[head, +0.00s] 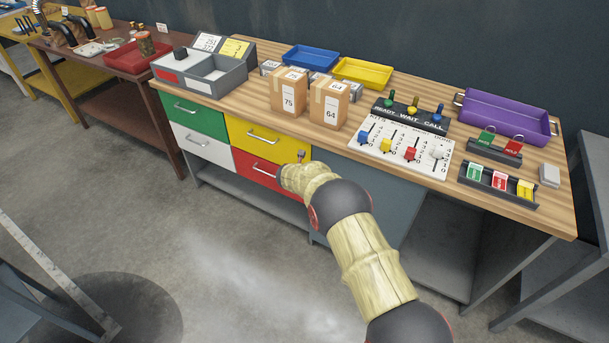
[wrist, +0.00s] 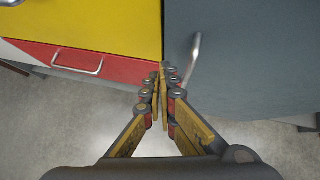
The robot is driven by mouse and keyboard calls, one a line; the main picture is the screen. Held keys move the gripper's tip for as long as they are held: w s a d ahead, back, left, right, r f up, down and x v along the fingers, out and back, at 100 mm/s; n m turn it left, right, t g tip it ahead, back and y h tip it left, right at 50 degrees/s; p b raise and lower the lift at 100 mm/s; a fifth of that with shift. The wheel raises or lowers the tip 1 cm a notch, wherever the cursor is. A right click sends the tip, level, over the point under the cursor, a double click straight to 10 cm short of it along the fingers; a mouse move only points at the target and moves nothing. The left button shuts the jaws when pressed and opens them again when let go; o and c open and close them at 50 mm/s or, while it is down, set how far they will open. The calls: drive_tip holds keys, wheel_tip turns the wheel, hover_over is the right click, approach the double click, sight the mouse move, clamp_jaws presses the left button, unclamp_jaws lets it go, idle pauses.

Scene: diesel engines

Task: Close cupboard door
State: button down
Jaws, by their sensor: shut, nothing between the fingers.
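The cupboard door is a plain grey-blue panel (head: 376,193) under the bench top, right of the coloured drawers in the head view. My arm hides part of it. In the wrist view the door (wrist: 255,65) fills the upper right, with a slanted metal bar handle (wrist: 193,60) near its left edge. My gripper (wrist: 163,72) is shut and empty, fingertips by the door's left edge, just left of the handle. I cannot tell whether the fingers touch the door, or whether it stands slightly ajar. The gripper is not clearly visible in the head view.
Left of the door are a yellow drawer (wrist: 85,20) and a red drawer (wrist: 80,62). The wooden bench top (head: 240,107) carries boxes, trays and a control panel (head: 400,148). An open shelf (head: 440,262) lies right of the door. Grey floor in front is clear.

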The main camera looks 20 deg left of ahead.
drive_tip(key=a+p+v, duration=0.1)
drive_tip(key=p+v, duration=0.1)
drive_tip(key=v, duration=0.6)
drive_tip(key=shift+s+a, duration=0.15)
drive_tip(key=shift+r, duration=0.1)
